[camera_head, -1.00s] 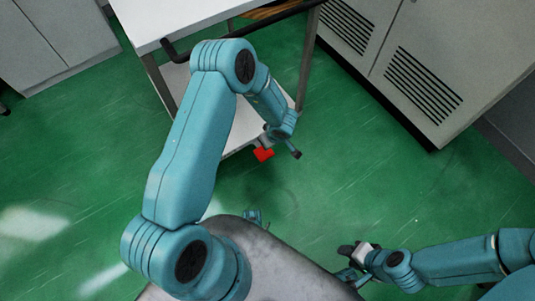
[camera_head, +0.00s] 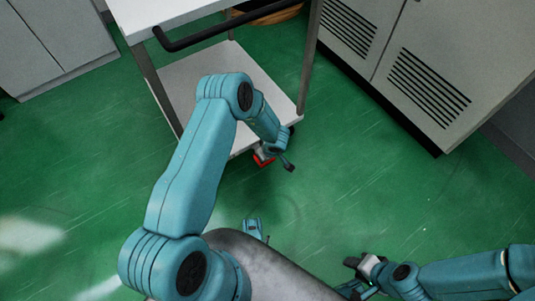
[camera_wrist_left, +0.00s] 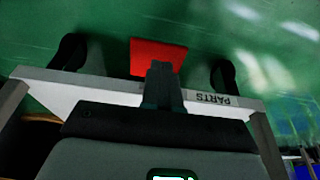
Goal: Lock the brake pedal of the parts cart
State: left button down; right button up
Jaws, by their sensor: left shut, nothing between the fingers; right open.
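The parts cart has a white lower shelf (camera_head: 190,83) in the head view. Its red brake pedal (camera_head: 264,162) sits low at the near edge, partly hidden by my left gripper (camera_head: 268,153). In the left wrist view the red pedal (camera_wrist_left: 158,54) sticks out beyond the cart's edge, which has a "PARTS" label (camera_wrist_left: 211,99). My left gripper (camera_wrist_left: 162,72) is shut and empty there, its tips overlapping the pedal's edge in the picture. Whether they touch the pedal, I cannot tell. My right gripper (camera_head: 362,268) is open and away from the cart, at the lower right.
The cart's dark handle bar (camera_head: 215,32) runs across its near top. Dark casters (camera_wrist_left: 68,52) flank the pedal in the wrist view. A grey vented cabinet (camera_head: 430,75) stands right of the cart, and another cabinet (camera_head: 50,45) stands at left. The green floor (camera_head: 400,200) between is clear.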

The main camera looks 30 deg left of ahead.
pick_arm(q)
jog(key=shift+f, duration=0.75)
jog(key=shift+s+d+f, duration=0.1)
jog(key=shift+d+f, duration=0.05)
jog(key=shift+f, duration=0.25)
jog(key=f+b, duration=0.1)
jog(key=f, duration=0.2)
jog(key=shift+d+f+b, duration=0.2)
jog(key=shift+f+b, duration=0.1)
jog(key=shift+b, duration=0.1)
jog(key=shift+r, duration=0.1)
jog(key=shift+r, duration=0.1)
